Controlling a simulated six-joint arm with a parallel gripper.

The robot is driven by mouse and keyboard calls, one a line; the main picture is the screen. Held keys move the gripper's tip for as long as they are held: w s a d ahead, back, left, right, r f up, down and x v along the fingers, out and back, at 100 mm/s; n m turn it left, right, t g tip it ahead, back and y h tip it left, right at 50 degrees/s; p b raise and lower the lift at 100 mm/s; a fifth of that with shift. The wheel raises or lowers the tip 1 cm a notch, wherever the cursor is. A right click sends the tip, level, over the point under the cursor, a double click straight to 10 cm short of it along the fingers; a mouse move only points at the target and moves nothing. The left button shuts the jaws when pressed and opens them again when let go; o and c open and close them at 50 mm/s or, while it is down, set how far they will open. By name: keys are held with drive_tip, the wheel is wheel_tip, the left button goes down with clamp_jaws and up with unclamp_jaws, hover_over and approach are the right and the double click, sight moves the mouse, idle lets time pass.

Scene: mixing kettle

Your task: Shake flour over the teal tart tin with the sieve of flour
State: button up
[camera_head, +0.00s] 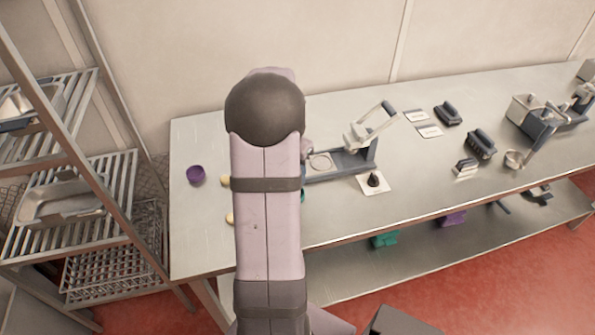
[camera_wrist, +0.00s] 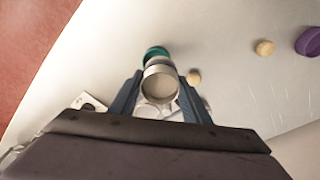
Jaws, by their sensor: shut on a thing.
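In the wrist view my gripper (camera_wrist: 160,98) is shut on the sieve of flour (camera_wrist: 160,86), a round metal cup with pale flour inside, held between the two dark fingers. The teal tart tin (camera_wrist: 155,52) shows just beyond the sieve on the table, partly hidden by it. The sieve appears close to the tin in this view, but I cannot tell its height above it.
A purple tin (camera_head: 196,174) stands at the left of the metal table (camera_head: 200,240), with small pale dough pieces (camera_wrist: 265,47) nearby. A grey press with a lever (camera_head: 372,128) stands right of my arm. Brushes (camera_head: 481,143) and a metal container lie farther right. A rack (camera_head: 70,200) stands left.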

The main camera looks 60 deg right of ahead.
drive_tip(key=shift+w+a, duration=0.15)
drive_tip(key=shift+w, duration=0.1)
drive_tip(key=shift+s, duration=0.15)
drive_tip(key=shift+s+d, duration=0.8)
drive_tip(key=shift+s, duration=0.3)
drive_tip(key=shift+w, duration=0.1)
drive_tip(key=shift+w+a, duration=0.75)
drive_tip(key=shift+w, duration=0.35)
drive_tip(key=shift+s, duration=0.1)
drive_tip(key=shift+s+d+p, duration=0.4)
drive_tip(key=shift+s+d, duration=0.35)
drive_tip(key=shift+s, duration=0.35)
